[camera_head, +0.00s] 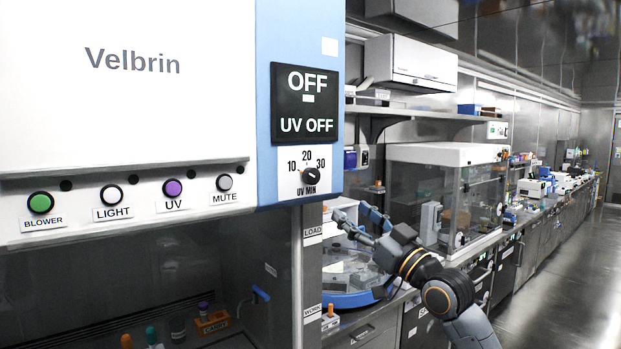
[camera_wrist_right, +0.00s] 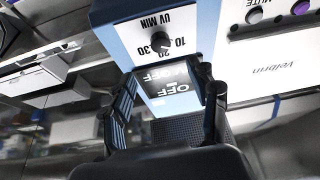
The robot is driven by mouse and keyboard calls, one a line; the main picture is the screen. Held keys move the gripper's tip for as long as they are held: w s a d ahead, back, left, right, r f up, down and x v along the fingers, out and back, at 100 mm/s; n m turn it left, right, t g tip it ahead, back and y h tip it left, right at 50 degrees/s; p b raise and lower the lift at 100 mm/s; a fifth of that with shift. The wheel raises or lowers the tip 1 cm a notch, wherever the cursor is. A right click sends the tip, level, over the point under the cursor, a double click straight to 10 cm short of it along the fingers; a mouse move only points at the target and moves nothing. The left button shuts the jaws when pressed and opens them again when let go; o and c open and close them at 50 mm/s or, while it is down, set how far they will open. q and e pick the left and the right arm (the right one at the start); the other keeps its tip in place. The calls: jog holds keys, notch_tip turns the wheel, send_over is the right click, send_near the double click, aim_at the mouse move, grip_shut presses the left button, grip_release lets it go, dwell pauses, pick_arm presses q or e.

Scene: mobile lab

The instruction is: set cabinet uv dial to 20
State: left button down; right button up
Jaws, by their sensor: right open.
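The UV dial (camera_head: 311,176) is a small black round knob on a white plate marked 10, 20, 30 and "UV MIN". It sits low on the blue front panel of the cabinet (camera_head: 264,110). I cannot tell exactly which mark its pointer faces. The dial also shows upside down in the right wrist view (camera_wrist_right: 160,42), beyond the fingertips. My right gripper (camera_head: 351,216) is open and empty, below and to the right of the dial and apart from it. Its two dark fingers are spread in the wrist view (camera_wrist_right: 163,78). My left gripper is out of view.
Above the dial, a black display (camera_head: 305,104) reads "OFF" and "UV OFF". Blower (camera_head: 40,203), light (camera_head: 111,195), UV (camera_head: 172,188) and mute (camera_head: 224,182) buttons line the cabinet front. A clear-walled enclosure (camera_head: 447,154) stands on the bench at right. The aisle floor is clear.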

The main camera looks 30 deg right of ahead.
aim_at(315, 178)
jog(key=p+x, duration=0.2)
jog(key=x, duration=0.2)
jog(key=p+x, duration=0.2)
jog(key=x, duration=0.2)
jog(key=r+p+x, duration=0.1)
jog(key=p+x, duration=0.2)
jog(key=x, duration=0.1)
jog(key=shift+w, duration=0.6)
jog(key=shift+r, duration=0.1)
jog(key=c, duration=1.2)
